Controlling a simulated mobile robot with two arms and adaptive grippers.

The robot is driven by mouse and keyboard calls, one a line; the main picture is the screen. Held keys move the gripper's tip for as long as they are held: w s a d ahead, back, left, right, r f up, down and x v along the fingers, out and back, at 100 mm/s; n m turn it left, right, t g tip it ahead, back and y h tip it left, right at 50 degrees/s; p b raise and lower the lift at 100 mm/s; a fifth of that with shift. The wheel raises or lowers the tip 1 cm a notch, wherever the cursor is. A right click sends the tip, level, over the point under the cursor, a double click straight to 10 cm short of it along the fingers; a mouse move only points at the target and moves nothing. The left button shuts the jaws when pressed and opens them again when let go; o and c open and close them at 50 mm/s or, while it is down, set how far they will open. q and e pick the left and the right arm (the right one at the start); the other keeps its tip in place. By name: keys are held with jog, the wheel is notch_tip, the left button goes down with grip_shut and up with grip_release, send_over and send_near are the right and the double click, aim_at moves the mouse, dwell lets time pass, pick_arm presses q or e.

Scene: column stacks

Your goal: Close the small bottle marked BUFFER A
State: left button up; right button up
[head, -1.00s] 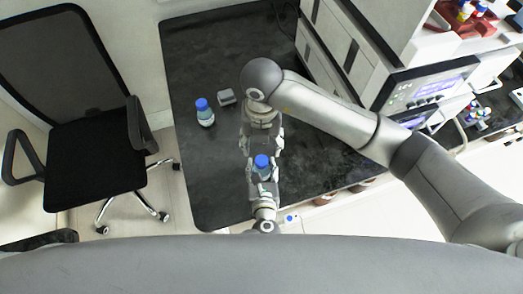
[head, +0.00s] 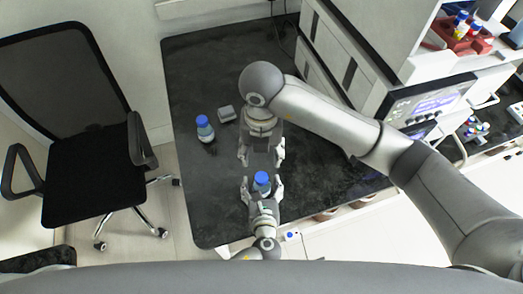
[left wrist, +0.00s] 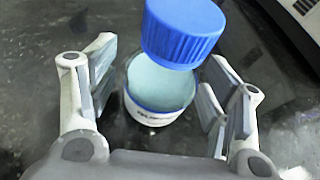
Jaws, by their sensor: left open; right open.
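A small bottle with a blue cap (head: 262,179) stands on the dark bench top near its front edge. In the left wrist view its pale body (left wrist: 158,88) shows under the cap (left wrist: 183,32). Its label is too blurred to read, and the cap hides the neck, so I cannot tell whether the cap is tight. My left gripper (head: 262,186) is open, with one finger on each side of the bottle and gaps visible in the wrist view. My right gripper (head: 261,158) is open and empty, pointing toward the bottle from just behind it in the head view.
A second blue-capped bottle (head: 204,129) and a small grey block (head: 226,114) stand on the bench (head: 205,185) to the left. A large instrument (head: 420,103) stands at the right. An office chair (head: 90,160) is left of the bench.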

pick_arm(q)
jog(key=v, duration=1.2)
jog(key=shift+s+f, duration=0.1)
